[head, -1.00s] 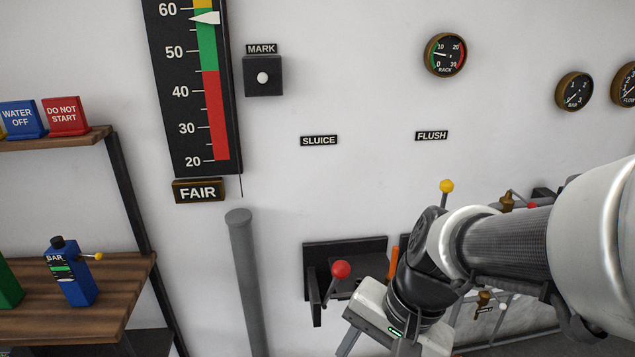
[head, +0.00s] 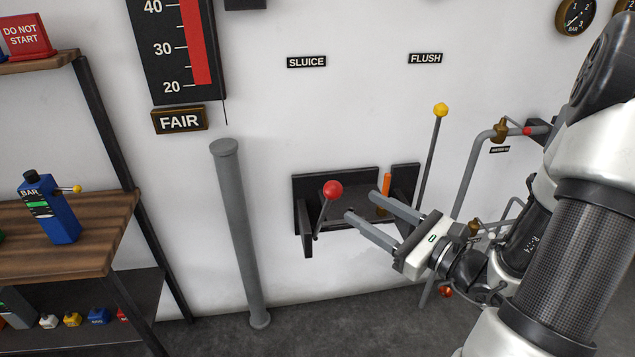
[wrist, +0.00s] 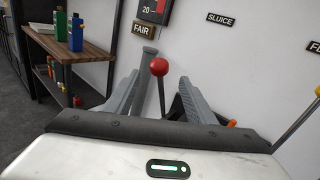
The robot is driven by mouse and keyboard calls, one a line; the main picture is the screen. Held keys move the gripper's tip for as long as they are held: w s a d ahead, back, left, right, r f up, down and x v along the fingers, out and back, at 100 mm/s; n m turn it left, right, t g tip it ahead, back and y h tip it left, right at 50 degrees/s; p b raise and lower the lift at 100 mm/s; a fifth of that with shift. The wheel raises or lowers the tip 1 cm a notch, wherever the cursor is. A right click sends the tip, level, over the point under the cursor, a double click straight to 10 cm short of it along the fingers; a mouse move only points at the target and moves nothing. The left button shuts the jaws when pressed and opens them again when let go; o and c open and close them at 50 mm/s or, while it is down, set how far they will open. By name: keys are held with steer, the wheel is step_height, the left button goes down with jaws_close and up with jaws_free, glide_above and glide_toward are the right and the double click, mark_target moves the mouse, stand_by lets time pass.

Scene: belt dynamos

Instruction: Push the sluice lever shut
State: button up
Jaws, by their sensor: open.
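The sluice lever is a grey rod with a red ball knob (head: 333,190), below the SLUICE label (head: 306,62) on the wall. It stands by a black bracket (head: 305,225) and leans slightly right toward its top. My gripper (head: 362,204) is open and empty, with its two fingers pointing left toward the lever, just right of the rod in the head view. In the wrist view the red knob (wrist: 159,67) shows between and beyond the two spread fingers (wrist: 150,95). I cannot tell whether a finger touches the rod.
An orange handle (head: 386,182) stands behind my fingers. A yellow-knobbed lever (head: 440,110) rises under the FLUSH label (head: 425,58), near grey pipes (head: 468,170). A grey post (head: 236,235) and wooden shelf (head: 85,225) stand to the left.

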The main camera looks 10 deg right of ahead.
steer(key=b+x, duration=0.1)
steer(key=x, duration=1.3)
